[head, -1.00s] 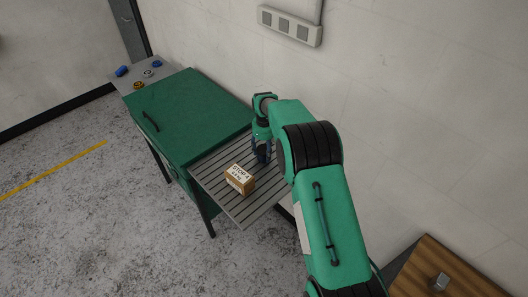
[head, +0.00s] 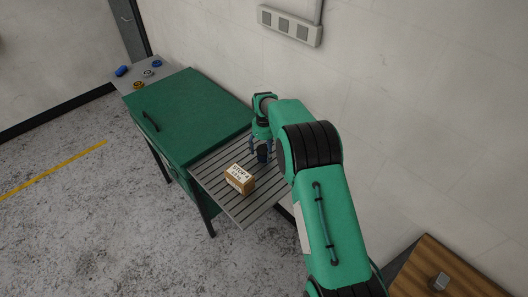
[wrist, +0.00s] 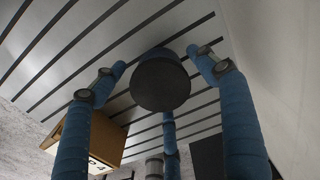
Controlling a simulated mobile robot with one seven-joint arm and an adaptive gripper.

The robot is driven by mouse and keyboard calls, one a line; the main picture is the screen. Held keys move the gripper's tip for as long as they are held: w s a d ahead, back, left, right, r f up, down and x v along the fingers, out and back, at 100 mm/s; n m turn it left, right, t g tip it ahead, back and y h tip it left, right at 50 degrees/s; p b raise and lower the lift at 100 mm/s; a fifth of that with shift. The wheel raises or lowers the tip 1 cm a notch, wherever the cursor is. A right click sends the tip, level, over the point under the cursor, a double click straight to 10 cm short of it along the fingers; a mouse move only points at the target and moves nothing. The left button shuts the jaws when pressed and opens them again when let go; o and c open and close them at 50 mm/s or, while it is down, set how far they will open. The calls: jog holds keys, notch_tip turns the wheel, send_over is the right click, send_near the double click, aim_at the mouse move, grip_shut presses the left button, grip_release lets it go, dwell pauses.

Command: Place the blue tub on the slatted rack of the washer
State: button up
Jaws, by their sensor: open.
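The blue tub (head: 262,155) stands on the slatted rack (head: 225,205) of the green washer (head: 190,115), near the wall side. In the wrist view the tub (wrist: 160,82) shows a round dark grey face with a narrow dark blue side, against the slats (wrist: 60,60). My gripper (head: 262,147) is right over the tub. Its blue fingers are open and spread around it, with gaps visible in the wrist view. The head view shows the tub only small and partly behind the fingers.
A cardboard box (head: 239,179) labelled "STOP 4" sits on the rack beside the tub, close to my fingers. A small table (head: 133,83) with several coloured items stands beyond the washer. A wall socket strip (head: 290,25) is above. A wooden surface (head: 455,275) is at lower right.

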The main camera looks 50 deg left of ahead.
aim_at(264, 149)
notch_tip(264, 149, up, 12)
dwell(0.6)
dwell(0.5)
dwell(0.5)
